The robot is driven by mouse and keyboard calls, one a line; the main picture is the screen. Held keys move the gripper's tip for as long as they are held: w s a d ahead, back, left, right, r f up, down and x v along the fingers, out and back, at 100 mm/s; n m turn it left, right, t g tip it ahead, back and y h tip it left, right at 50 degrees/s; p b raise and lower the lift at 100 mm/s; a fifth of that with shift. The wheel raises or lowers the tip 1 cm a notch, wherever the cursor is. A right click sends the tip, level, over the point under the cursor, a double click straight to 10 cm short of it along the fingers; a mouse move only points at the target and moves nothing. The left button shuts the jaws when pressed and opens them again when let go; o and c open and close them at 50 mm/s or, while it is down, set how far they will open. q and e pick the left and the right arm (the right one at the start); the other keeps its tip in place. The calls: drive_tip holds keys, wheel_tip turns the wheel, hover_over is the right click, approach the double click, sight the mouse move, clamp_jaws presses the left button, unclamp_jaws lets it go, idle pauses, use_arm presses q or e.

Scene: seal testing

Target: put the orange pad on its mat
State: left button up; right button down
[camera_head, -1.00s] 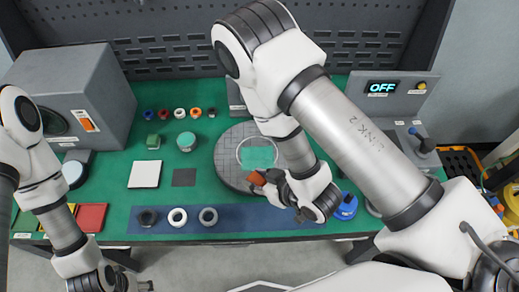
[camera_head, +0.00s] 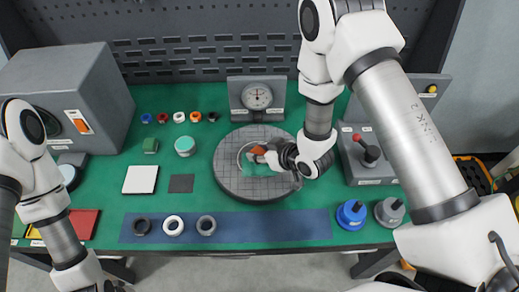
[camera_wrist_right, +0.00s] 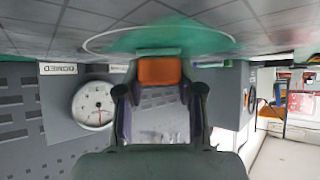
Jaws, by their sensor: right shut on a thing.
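The orange pad (camera_head: 258,150) is a small block held in my right gripper (camera_head: 264,152). In the right wrist view the orange pad (camera_wrist_right: 160,71) sits between the two fingertips of the gripper (camera_wrist_right: 160,90). It is over the round grey disc (camera_head: 230,183), close to a green patch inside a pale ring (camera_wrist_right: 160,42). I cannot tell whether it touches the green surface. Which mat belongs to the pad is unclear; a white square (camera_head: 140,180) and a dark square (camera_head: 181,183) lie left of the disc. My left gripper is out of view.
A gauge (camera_head: 257,96) stands behind the disc and a joystick box (camera_head: 368,155) to its right. Blue (camera_head: 351,214) and grey (camera_head: 390,211) knobbed pieces stand front right. Several rings lie on the blue strip (camera_head: 270,225). Green table between the squares and strip is clear.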

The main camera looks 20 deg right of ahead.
drive_tip(key=shift+f, duration=0.15)
drive_tip(key=c, duration=0.7)
unclamp_jaws()
